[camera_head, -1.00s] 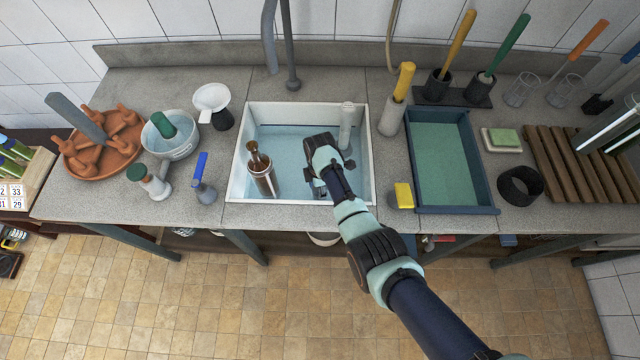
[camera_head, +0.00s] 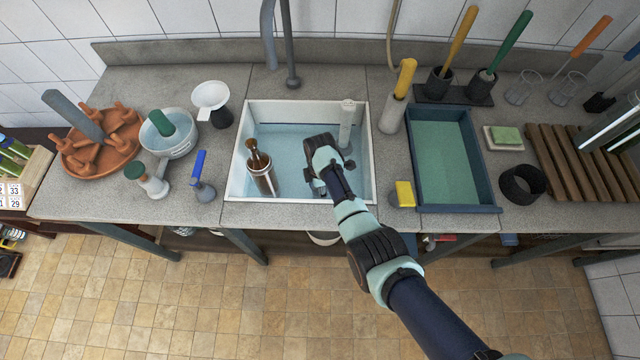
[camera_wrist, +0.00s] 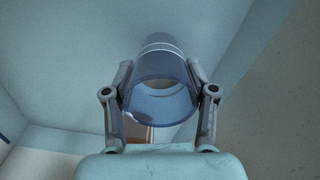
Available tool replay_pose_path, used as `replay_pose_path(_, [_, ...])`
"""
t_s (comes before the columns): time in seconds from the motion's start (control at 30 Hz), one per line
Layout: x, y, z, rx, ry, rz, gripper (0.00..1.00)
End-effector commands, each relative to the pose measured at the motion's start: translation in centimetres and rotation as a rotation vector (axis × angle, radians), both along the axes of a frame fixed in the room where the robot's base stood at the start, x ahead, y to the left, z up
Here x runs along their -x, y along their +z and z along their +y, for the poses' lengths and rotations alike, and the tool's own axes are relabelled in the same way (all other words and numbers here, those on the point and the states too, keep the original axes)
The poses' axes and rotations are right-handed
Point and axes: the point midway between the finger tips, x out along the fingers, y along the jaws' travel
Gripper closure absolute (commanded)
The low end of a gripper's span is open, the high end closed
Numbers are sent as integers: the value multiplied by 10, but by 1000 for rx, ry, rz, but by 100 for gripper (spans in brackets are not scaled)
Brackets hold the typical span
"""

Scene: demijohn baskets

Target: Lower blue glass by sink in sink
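The blue glass (camera_wrist: 160,95), a see-through blue cylinder with a pale band, sits between the two fingers of my gripper (camera_wrist: 160,98) in the wrist view. Both fingers press against its sides. In the head view my gripper (camera_head: 319,186) is over the right front part of the white sink (camera_head: 239,160), within its walls. My wrist hides most or all of the glass there. I cannot tell whether the glass touches the sink bottom.
A brown bottle (camera_head: 262,174) stands in the sink on the left. A pale upright tube (camera_head: 346,128) stands at the sink's back right. A yellow sponge (camera_head: 404,193) and a blue tray (camera_head: 482,175) are to the right. A blue-handled tool (camera_head: 201,180) is left of the sink.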

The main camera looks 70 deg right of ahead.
Motion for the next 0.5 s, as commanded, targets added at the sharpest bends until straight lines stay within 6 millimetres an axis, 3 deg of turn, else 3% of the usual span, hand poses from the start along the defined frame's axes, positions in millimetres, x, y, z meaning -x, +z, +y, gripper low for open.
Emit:
replay_pose_path(0.03, [0, 0, 0, 0, 0, 0, 37])
replay_pose_path(0.17, [0, 0, 0, 0, 0, 0, 16])
replay_pose_path(0.5, [0, 1, 0, 0, 0, 0, 14])
